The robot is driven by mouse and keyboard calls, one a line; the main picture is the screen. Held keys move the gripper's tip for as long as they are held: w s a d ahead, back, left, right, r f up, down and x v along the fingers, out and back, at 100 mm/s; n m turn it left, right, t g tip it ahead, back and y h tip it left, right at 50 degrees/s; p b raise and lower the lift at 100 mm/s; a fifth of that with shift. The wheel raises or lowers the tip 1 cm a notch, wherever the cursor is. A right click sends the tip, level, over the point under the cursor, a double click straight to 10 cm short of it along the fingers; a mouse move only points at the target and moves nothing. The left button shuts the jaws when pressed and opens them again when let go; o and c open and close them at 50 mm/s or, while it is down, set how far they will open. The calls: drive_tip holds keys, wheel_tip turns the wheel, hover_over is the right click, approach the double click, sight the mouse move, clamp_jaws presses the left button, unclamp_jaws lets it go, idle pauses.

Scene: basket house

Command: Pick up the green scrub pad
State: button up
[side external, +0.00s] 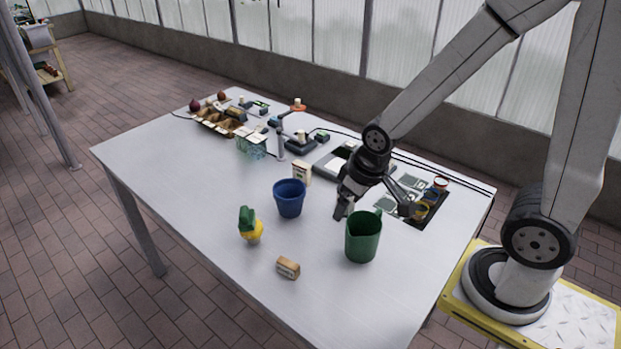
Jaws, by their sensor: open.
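A dark green piece (247,219), which looks like the green scrub pad, stands upright at the left front of the table. It is against or on top of a yellow object (253,236); I cannot tell which. My gripper (374,210) is open, pointing down, with its fingers spread just above and behind the green cup (363,240). Nothing shows between the fingers. The gripper is well to the right of the green piece and apart from it.
A blue cup (289,199) stands between the green piece and my gripper. A small brown-and-white block (288,268) lies in front. A small carton (301,173), trays and devices fill the back. The left part of the table (165,170) is bare.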

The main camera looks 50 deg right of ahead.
drive_tip(key=w+d+f+n+t+y, duration=0.1)
drive_tip(key=w+f+n+t, duration=0.1)
drive_tip(key=w, duration=0.6)
drive_tip(key=w+d+f+n+t, duration=0.1)
drive_tip(key=w+f+t, duration=0.15)
drive_tip(key=w, duration=0.45)
drive_tip(key=n+t+y, duration=0.2)
drive_tip(key=n+y, duration=0.3)
drive_tip(key=y, duration=0.3)
approach(248, 213)
drive_tip(key=x, duration=0.4)
drive_tip(key=shift+w+d+r, duration=0.1)
drive_tip(key=shift+w+d, duration=0.05)
drive_tip(key=shift+w, duration=0.15)
drive_tip(key=shift+s+a+f+y, duration=0.15)
drive_tip(key=shift+a+f+y, duration=0.15)
drive_tip(key=shift+a+f, duration=0.05)
drive_tip(key=shift+n, duration=0.3)
drive_tip(key=shift+x, duration=1.3)
drive_tip(key=shift+x, duration=2.6)
drive_tip(key=shift+r, duration=0.1)
